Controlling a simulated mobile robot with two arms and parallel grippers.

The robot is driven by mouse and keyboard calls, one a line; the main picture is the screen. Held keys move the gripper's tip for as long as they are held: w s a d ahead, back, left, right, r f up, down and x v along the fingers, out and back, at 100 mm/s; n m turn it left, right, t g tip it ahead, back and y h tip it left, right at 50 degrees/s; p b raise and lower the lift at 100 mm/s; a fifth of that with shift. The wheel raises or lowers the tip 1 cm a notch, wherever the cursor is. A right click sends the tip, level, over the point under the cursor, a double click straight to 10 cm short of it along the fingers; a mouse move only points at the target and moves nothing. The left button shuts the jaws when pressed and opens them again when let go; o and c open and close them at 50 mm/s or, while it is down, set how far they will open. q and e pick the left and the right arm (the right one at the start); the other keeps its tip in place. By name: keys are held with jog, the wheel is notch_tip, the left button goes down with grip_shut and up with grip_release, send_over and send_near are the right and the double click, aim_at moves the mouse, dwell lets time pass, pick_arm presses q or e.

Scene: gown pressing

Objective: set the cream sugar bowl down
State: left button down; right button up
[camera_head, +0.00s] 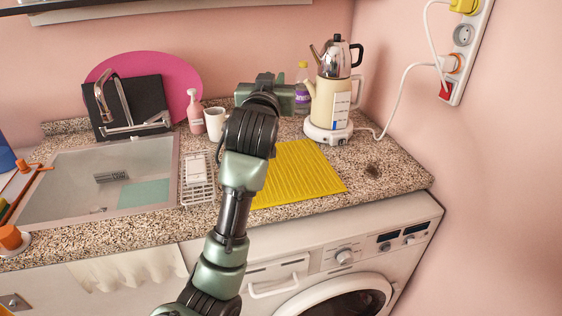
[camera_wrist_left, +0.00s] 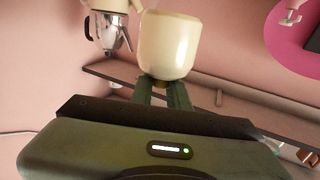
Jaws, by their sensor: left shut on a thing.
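The cream sugar bowl (camera_wrist_left: 168,44) shows in the left wrist view as a rounded, plain cream vessel between the two dark green fingers of my left gripper (camera_wrist_left: 163,92). The fingers are shut on it. In the head view my left gripper (camera_head: 270,92) is above the back part of the counter, behind the yellow ribbed mat (camera_head: 302,172) in the picture. The bowl is hidden there by the gripper and wrist. I cannot tell its height above the counter. My right gripper is in neither view.
A cream and steel double teapot (camera_head: 325,98) on a white base stands right of my gripper, with a purple-labelled bottle (camera_head: 302,88) beside it. A white cup (camera_head: 214,124), pink bottle (camera_head: 195,113) and white rack (camera_head: 198,180) are left. The mat's visible surface is clear.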

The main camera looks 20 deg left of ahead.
pick_arm(q)
notch_tip(320, 180, down, 19)
jog(key=shift+s+f+b, duration=0.1)
jog(key=shift+f+b, duration=0.05)
jog(key=shift+b, duration=0.4)
jog(key=c, duration=1.4)
grip_release()
jog(key=shift+o, duration=0.2)
jog(key=shift+s+d, duration=0.15)
jog(key=shift+s, duration=0.2)
jog(key=s, duration=0.3)
jog(key=s+d, duration=0.1)
jog(key=s, duration=0.3)
jog(key=s+d+b, duration=0.1)
jog(key=s, duration=0.3)
jog(key=shift+d, duration=0.1)
